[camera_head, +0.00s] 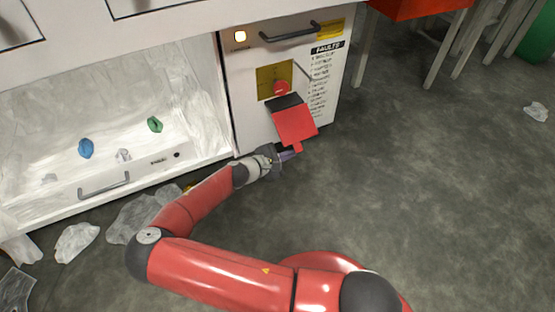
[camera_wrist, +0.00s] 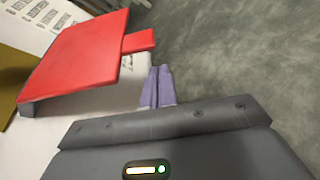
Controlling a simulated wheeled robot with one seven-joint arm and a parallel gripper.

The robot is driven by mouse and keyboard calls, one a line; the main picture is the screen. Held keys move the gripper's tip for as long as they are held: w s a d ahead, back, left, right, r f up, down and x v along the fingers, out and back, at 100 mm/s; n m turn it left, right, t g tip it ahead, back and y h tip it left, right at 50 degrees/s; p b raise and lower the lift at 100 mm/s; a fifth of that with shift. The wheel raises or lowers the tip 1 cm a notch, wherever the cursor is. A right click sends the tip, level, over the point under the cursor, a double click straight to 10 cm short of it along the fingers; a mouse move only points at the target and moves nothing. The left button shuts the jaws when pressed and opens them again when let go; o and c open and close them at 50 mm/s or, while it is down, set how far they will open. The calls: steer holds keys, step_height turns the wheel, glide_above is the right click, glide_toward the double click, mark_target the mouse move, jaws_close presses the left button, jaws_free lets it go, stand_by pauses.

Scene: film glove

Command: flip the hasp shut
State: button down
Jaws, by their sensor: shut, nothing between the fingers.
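The hasp is a red hinged plate (camera_head: 294,123) with a dark upper part and a small tab at its lower end. It sticks out, tilted, from the front of the white cabinet, below a red round knob (camera_head: 281,88) on a yellow plate (camera_head: 267,78). In the wrist view the red plate (camera_wrist: 80,50) fills the upper left, with its tab (camera_wrist: 138,41) pointing right. My gripper (camera_head: 290,155) is shut and empty, just below the tab. Its purple fingertips (camera_wrist: 158,84) show together in the wrist view, apart from the tab in the picture; the depth gap is unclear.
The white cabinet (camera_head: 240,100) has a dark handle (camera_head: 290,32), a lit indicator and a printed FAULTS list (camera_head: 325,85). To its left is an open bay with a drawer (camera_head: 140,172) and small items. Crumpled plastic (camera_head: 76,242) lies on the floor.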

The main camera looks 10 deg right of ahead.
steer(key=shift+s+d+r, duration=0.1)
steer(key=shift+s+r, duration=0.3)
steer(key=shift+r, duration=0.2)
steer(key=shift+s+d+r, duration=0.1)
steer(key=shift+s+r, duration=0.25)
steer(key=shift+r, duration=0.2)
steer(key=shift+r, duration=0.1)
